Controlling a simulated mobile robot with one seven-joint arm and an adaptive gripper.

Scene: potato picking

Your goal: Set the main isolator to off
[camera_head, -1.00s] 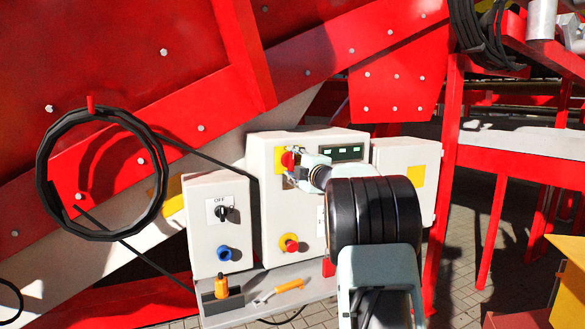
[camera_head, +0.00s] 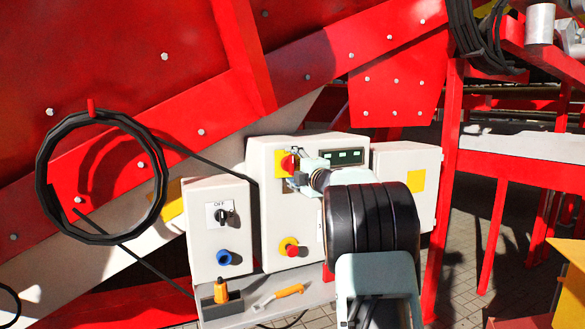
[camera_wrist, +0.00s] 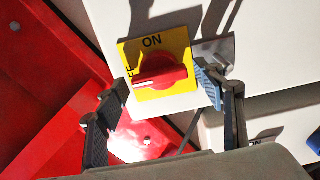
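The main isolator is a red rotary knob (camera_wrist: 160,76) on a yellow plate (camera_wrist: 180,44), high on the middle white cabinet. In the wrist view "ON" is printed above the knob and a partly hidden "OFF" at its left. The knob's white mark points left, toward the "OFF" lettering. The knob (camera_head: 289,163) also shows in the head view. My gripper (camera_wrist: 162,88) is open, with nothing held. Its right finger is close beside the knob's right end; I cannot tell whether they touch. Its left finger is apart, lower left. In the head view my gripper (camera_head: 299,170) is at the knob.
The middle cabinet (camera_head: 268,215) also carries a display (camera_head: 342,156) and a red button on yellow (camera_head: 289,247). The left box (camera_head: 205,241) has a black switch (camera_head: 222,215) and a blue knob (camera_head: 224,257). A cable coil (camera_head: 44,188) hangs left.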

